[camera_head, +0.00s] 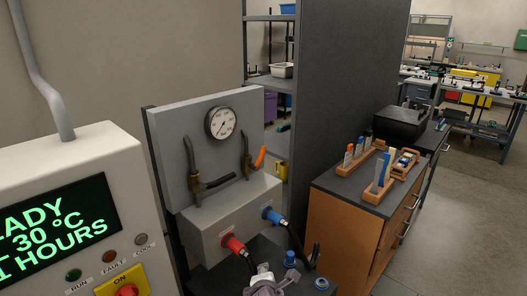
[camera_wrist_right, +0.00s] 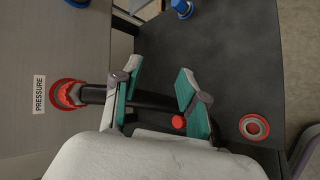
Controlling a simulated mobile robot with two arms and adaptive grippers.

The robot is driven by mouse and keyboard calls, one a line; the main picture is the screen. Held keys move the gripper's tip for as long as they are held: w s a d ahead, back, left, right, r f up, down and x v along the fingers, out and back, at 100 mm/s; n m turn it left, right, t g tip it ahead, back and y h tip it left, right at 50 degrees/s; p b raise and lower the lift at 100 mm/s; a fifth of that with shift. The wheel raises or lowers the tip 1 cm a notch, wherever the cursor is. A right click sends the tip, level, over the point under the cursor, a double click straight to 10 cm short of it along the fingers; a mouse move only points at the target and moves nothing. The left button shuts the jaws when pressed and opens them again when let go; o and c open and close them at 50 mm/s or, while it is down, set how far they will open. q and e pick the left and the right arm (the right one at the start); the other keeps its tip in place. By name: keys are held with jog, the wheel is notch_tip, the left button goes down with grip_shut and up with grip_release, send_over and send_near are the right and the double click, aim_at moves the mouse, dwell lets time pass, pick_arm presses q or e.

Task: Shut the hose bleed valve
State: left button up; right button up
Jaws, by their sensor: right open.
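A black hose (camera_wrist_right: 152,100) runs from the red coupling (camera_wrist_right: 68,94) beside the PRESSURE label, passing behind my right gripper's fingers. A small red knob (camera_wrist_right: 178,121) shows at the hose between the fingers; it may be the bleed valve, but its setting cannot be told. My right gripper (camera_wrist_right: 158,70) is open, its green-padded fingers on either side of the hose, with no clear contact. In the head view, the red coupling (camera_head: 232,244) is on the front of the grey box, and my right gripper (camera_head: 265,272) is at the bottom edge. My left gripper is not in view.
A blue coupling (camera_head: 271,215) with its own black hose is right of the red one. Blue caps (camera_head: 290,258) and a red-rimmed ring (camera_wrist_right: 253,127) are on the dark top. Above are a gauge (camera_head: 220,122) and an orange-handled valve (camera_head: 260,157). A heater display stands left, a wooden cabinet right.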

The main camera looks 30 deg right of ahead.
jog(key=w+d+r+n+t+h, duration=0.1)
jog(key=w+r+n+t+h, duration=0.15)
jog(key=w+r, duration=0.4)
jog(key=w+r+n+t+h, duration=0.1)
jog(key=w+r+n, duration=0.25)
jog(key=r, duration=0.55)
jog(key=n+h, duration=0.3)
jog(key=n, duration=0.1)
send_near(262, 154)
jog(key=shift+t, duration=0.45)
jog(key=p+x, duration=0.3)
jog(key=x, duration=0.7)
jog(key=shift+s+f, duration=0.1)
jog(key=shift+f, duration=0.1)
jog(key=shift+w+d+f+p, duration=0.1)
jog(key=shift+w+d+p, duration=0.2)
jog(key=shift+w+d, duration=0.1)
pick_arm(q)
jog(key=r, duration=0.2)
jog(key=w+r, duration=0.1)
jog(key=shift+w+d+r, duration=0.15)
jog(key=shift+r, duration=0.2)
pick_arm(e)
grip_shut()
